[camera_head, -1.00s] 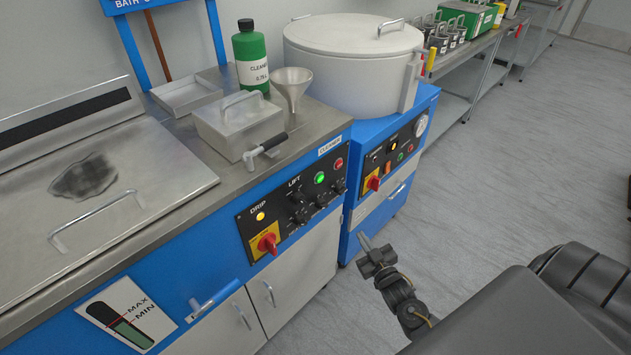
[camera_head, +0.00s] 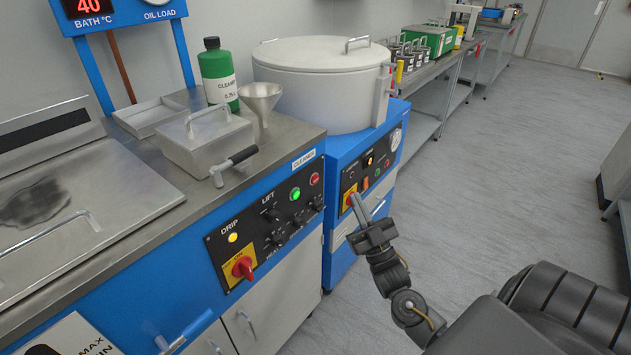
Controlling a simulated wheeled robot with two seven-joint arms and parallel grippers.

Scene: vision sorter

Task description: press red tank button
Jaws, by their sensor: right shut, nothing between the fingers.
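The round grey lidded tank (camera_head: 318,85) stands on a blue cabinet (camera_head: 340,262). The cabinet's black control panel (camera_head: 358,174) carries a small red button (camera_head: 387,162) at its right, a green one beside it, an orange lamp and a red knob on yellow. My right gripper (camera_head: 358,207) is shut and empty, fingers pointing up, in front of this panel's lower left; it partly covers the knob. It is below and left of the small red button; contact cannot be told. The left machine's panel (camera_head: 262,232) has another red button (camera_head: 315,179) beside a lit green one. My left gripper is not seen.
A metal worktop holds a green cleaner bottle (camera_head: 217,78), a funnel (camera_head: 261,100) and a lidded box (camera_head: 205,142) with a handle. A red rotary knob (camera_head: 243,267) sticks out from the left panel.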

